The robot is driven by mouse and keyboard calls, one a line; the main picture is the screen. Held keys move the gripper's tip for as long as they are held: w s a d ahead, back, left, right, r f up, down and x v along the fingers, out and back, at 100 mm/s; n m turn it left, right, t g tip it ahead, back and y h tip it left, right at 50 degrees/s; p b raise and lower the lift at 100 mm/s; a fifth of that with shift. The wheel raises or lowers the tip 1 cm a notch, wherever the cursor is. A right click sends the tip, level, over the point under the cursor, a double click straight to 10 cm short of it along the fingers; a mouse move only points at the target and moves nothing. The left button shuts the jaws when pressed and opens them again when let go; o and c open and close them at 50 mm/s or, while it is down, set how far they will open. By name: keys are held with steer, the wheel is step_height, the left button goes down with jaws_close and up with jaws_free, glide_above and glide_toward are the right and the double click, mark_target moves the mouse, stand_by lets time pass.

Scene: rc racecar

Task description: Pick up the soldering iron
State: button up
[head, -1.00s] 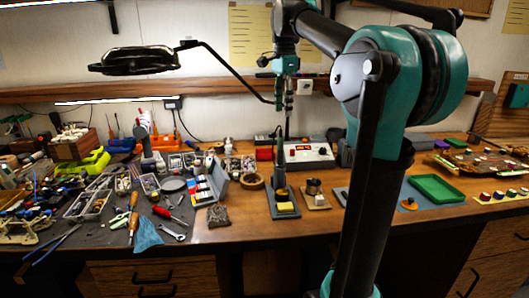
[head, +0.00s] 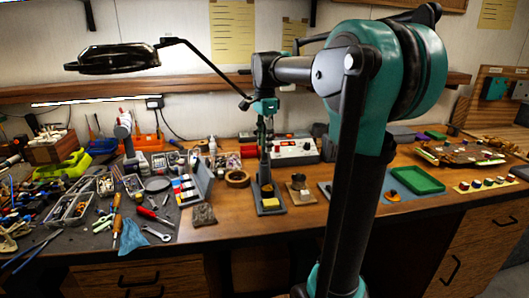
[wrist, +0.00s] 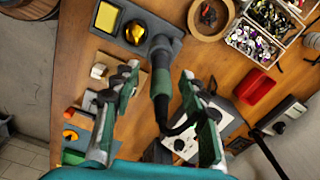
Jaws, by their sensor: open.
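The soldering iron (wrist: 160,85) has a dark green and black handle and stands upright in its holder. In the head view, the iron (head: 266,172) is thin and partly merged with my gripper above it. The soldering stand (head: 272,207) has a yellow sponge; in the wrist view, its dark base (wrist: 165,22) also shows a brass tip cleaner. My gripper (wrist: 161,76) is open, with one finger on each side of the handle and gaps visible beside it. In the head view, my gripper (head: 265,132) points down over the stand.
A round wooden dish (head: 237,178) is left of the stand and a small holder (head: 300,190) is right. A lamp (head: 112,58) hangs at upper left. The front table edge is clear.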

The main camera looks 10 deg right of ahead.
mark_target(264, 161)
steer(key=shift+a+f, duration=0.15)
steer(key=shift+f, duration=1.7)
jaws_close()
